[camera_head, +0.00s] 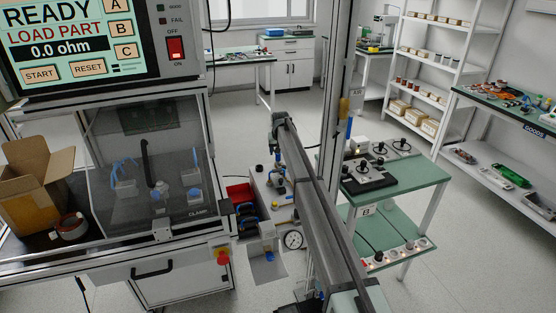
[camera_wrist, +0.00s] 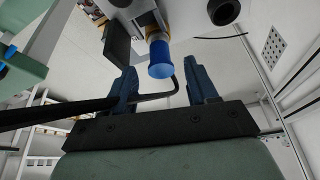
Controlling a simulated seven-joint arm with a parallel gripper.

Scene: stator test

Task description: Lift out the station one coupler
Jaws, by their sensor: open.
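In the wrist view a blue cylinder with a brass collar (camera_wrist: 161,58), which looks like a coupler, sits at a pale fixture (camera_wrist: 148,18). My gripper (camera_wrist: 161,76) is open, with its two dark blue fingers apart. The blue end shows between and beyond the fingertips; I see no finger touching it. In the head view my arm crosses the middle of the room, and its far end is over a small grey bench (camera_head: 268,207). The fingers are not clear there. A blue and brass fitting (camera_head: 348,122) hangs below an AIR label; I cannot tell which fitting the wrist view shows.
A dark plate (camera_wrist: 117,43) stands left of the coupler. The grey bench holds a red bin (camera_head: 240,194) and a round gauge (camera_head: 293,240). A green-topped cart (camera_head: 425,172) and upright post stand to the right.

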